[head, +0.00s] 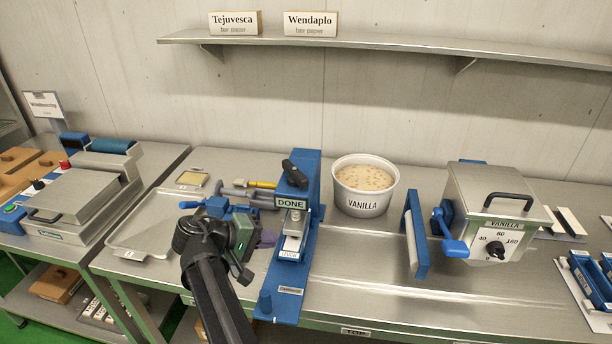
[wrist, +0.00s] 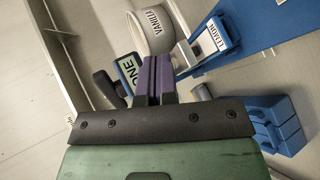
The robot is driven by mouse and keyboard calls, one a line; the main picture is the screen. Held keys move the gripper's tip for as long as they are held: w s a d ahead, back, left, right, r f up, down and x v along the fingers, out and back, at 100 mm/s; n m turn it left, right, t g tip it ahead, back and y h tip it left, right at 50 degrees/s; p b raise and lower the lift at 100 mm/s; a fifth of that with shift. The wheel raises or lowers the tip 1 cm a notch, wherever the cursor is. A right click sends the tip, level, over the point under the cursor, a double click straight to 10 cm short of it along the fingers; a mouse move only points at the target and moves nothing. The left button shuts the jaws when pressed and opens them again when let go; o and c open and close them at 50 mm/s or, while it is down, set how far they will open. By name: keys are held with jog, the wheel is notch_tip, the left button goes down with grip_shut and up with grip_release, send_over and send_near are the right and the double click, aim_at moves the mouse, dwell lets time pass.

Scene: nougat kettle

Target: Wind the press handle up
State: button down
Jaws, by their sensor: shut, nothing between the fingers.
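The blue press (head: 309,185) stands on the bench, just right of my gripper in the head view. A black handle (head: 294,173) sits tilted at its top, above a sign reading DONE (head: 291,203). In the wrist view the black handle (wrist: 108,88) and the DONE sign (wrist: 130,68) show left of the fingers. My gripper (head: 268,238) has a green body and purple fingers. In the wrist view its fingers (wrist: 155,72) are together with nothing between them, apart from the handle. A label reading LEMON (wrist: 217,36) is on the press's front part.
A VANILLA tub (head: 363,204) stands right of the press. A steel box with a dial (head: 495,220) and blue crank stands farther right. A metal tray (head: 150,225) and a small blue device (head: 215,205) lie left. Bare bench (head: 350,265) lies in front of the tub.

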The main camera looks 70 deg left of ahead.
jog(key=s+a+r+t+y, duration=0.1)
jog(key=s+a+r+t, duration=0.1)
jog(key=s+a+r, duration=0.4)
jog(key=t, duration=0.3)
send_near(297, 178)
jog(key=shift+y, duration=0.4)
jog(key=x, duration=0.7)
jog(key=shift+w+d+f, duration=0.1)
jog(key=shift+w, duration=0.2)
jog(key=shift+w+d+n+y, duration=0.1)
jog(key=shift+w+n+y, duration=0.05)
jog(key=shift+n+y, duration=0.2)
